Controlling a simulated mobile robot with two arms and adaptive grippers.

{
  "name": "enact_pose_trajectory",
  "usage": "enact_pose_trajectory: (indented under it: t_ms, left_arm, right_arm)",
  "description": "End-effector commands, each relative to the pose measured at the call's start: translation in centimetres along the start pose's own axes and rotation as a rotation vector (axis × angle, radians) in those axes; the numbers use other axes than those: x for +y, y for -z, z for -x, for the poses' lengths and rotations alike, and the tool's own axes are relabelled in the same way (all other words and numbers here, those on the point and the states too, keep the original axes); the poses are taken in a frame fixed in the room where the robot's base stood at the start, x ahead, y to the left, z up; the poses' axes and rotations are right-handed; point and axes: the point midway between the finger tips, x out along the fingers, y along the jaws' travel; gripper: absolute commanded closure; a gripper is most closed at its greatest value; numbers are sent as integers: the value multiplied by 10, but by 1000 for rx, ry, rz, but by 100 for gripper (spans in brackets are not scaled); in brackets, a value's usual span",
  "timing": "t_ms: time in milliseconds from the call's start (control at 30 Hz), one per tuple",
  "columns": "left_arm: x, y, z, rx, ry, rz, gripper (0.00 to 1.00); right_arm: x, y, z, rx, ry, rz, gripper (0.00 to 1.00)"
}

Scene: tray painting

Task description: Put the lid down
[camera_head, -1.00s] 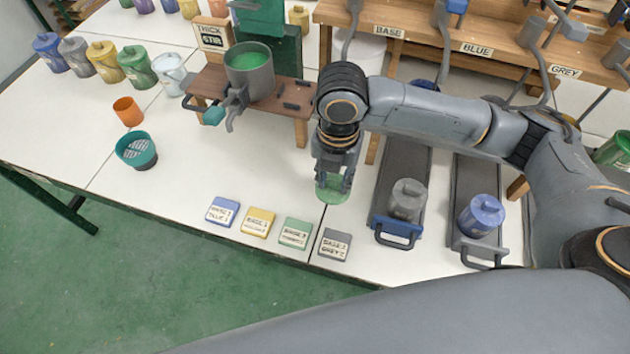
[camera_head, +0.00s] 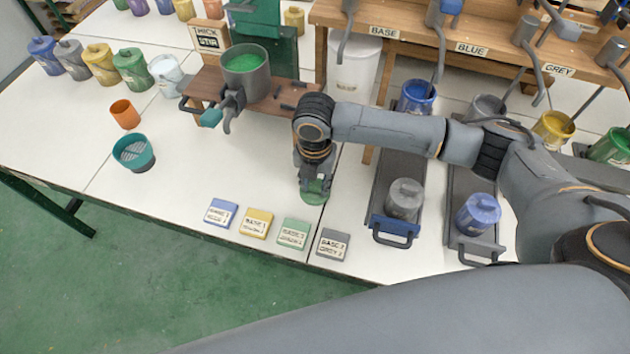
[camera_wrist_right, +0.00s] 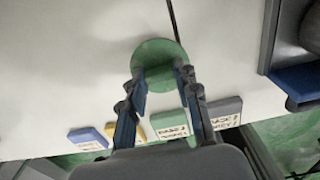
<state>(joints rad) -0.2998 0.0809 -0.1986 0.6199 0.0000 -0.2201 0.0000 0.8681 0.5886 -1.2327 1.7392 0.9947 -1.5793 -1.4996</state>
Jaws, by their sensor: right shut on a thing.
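The lid (camera_head: 315,196) is a round green disc. My right gripper (camera_head: 312,182) is shut on it, just above or on the white table behind the green and grey cards; I cannot tell whether it touches the table. In the right wrist view the green lid (camera_wrist_right: 158,56) lies between the two fingertips of my right gripper (camera_wrist_right: 160,78). A pot of green paint (camera_head: 246,66) stands open on the wooden stand at the back. My left gripper is not in view.
Blue, yellow, green and grey cards (camera_head: 293,234) lie along the front edge. To the right, a grey can (camera_head: 404,198) and a blue can (camera_head: 478,213) stand on dark slides. A teal cup (camera_head: 134,152) and an orange cup (camera_head: 125,114) stand left. Table between is clear.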

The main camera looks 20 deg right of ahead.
Motion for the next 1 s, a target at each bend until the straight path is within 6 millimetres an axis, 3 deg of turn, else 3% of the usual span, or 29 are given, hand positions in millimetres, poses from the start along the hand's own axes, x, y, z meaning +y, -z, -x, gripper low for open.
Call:
enact_pose_trajectory:
  t_ms: [100,133,233,533,667,1000]
  left_arm:
    - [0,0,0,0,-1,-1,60]
    - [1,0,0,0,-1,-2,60]
    - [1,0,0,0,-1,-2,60]
    - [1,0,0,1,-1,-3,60]
    - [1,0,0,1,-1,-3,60]
    - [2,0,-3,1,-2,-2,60]
  right_arm:
    - [0,0,-3,0,1,0,99]
    - [0,0,-3,0,0,0,67]
    - [0,0,-3,0,0,0,47]
    - [0,0,-2,0,0,0,46]
    - [1,-1,7,-2,-3,0,46]
    - [1,-1,76,-4,-4,1,46]
